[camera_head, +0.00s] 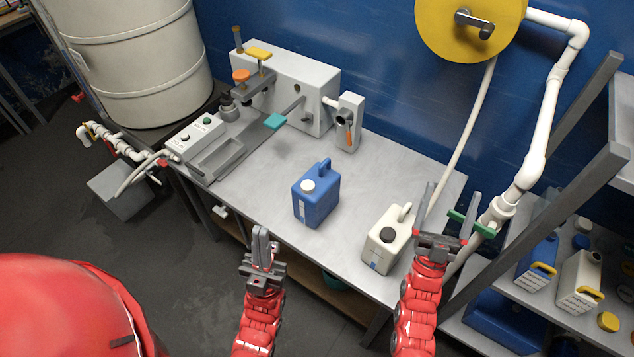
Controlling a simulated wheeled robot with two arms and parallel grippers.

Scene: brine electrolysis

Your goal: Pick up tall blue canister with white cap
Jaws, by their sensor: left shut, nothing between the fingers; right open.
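The blue canister (317,197) with a white cap stands upright on the grey workbench, near its front edge, in the middle of the head view. My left gripper (262,236) is shut and empty, in front of the bench, to the left of and nearer than the blue canister. A white canister (388,240) with a black cap stands on the bench to the right. My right gripper (447,212) is open and empty, beside the white canister on its right. Its fingers point away from me, and no contact with the canister is clear.
The workbench (390,172) has free room behind and between the canisters. A grey machine (300,88) stands at the back left. A yellow reel (470,25) with white piping hangs above. A shelf on the right holds more canisters (580,280). A large white drum (135,60) stands left.

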